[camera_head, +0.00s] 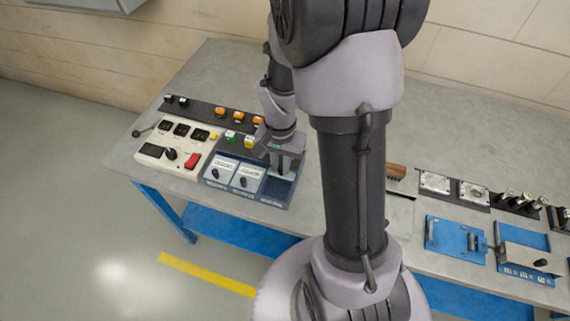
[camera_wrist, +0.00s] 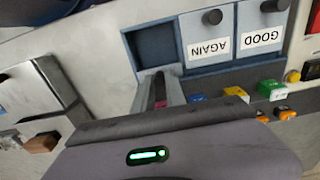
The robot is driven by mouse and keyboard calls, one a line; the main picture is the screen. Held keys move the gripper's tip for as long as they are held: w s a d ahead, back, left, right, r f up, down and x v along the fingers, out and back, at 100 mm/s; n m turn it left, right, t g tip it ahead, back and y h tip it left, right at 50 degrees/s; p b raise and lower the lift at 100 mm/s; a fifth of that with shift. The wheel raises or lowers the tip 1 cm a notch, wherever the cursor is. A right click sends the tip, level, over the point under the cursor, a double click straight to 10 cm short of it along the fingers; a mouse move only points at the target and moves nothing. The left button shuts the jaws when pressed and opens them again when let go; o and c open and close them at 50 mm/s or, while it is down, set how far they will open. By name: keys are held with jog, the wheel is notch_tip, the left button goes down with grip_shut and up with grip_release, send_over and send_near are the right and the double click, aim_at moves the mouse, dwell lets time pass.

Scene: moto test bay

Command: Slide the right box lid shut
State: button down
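A blue box (camera_head: 238,200) with three bays in a row stands on the table, left of my arm in the head view. Pale lids with dark knobs cover the left bay (camera_head: 219,169) and middle bay (camera_head: 248,178). In the wrist view these lids read GOOD (camera_wrist: 260,38) and AGAIN (camera_wrist: 207,48), upside down. The right bay (camera_wrist: 156,45) shows an open blue hollow. My gripper (camera_head: 284,168) points down at this bay's back part; its fingers (camera_wrist: 158,84) show close together with a dark reddish strip between them. Whether they touch or grip anything is unclear.
A cream switch panel (camera_head: 170,158) stands left of the box. Colored buttons, including a green one (camera_wrist: 271,89), line a dark strip behind it. Blue fixtures (camera_head: 455,240) and a brown block (camera_head: 397,171) lie right of my arm. Bare table (camera_head: 215,70) shows at back left.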

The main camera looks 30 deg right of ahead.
jog(key=shift+s+a+b, duration=0.45)
jog(key=shift+s+a, duration=0.6)
jog(key=shift+a, duration=0.3)
jog(key=shift+s+a+b, duration=0.4)
jog(key=shift+s+a, duration=0.65)
jog(key=shift+a, duration=0.25)
jog(key=c, duration=1.5)
grip_release()
notch_tip(320, 180, up, 7)
jog(key=p, duration=0.5)
jog(key=shift+p, duration=0.35)
